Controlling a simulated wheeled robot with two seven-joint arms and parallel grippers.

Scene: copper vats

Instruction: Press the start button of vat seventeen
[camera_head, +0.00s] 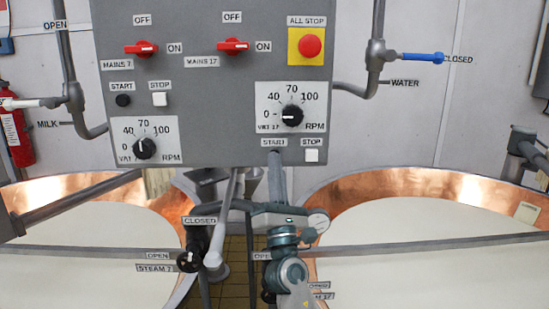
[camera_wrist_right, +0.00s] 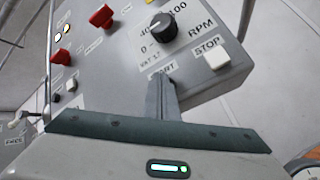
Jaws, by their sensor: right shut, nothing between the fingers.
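The grey control panel (camera_head: 210,80) faces me. Vat seventeen's START label (camera_head: 262,142) is at its lower right, partly covered by my right gripper. The start button itself is hidden behind the fingers. My right gripper (camera_head: 275,156) is shut and empty, its fingertips pointing up at the spot just under that label. In the right wrist view the shut fingers (camera_wrist_right: 162,88) also overlap the START label (camera_wrist_right: 168,68). I cannot tell whether they touch the button. The white STOP button (camera_head: 312,155) is just right. The left gripper is out of view.
The black speed knob (camera_head: 291,115) is just above, its mark towards 0. The red MAINS 17 switch (camera_head: 232,46) points to ON. The red ALL STOP button (camera_head: 310,46) is at the panel's upper right. A copper vat (camera_head: 440,188) stands below right.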

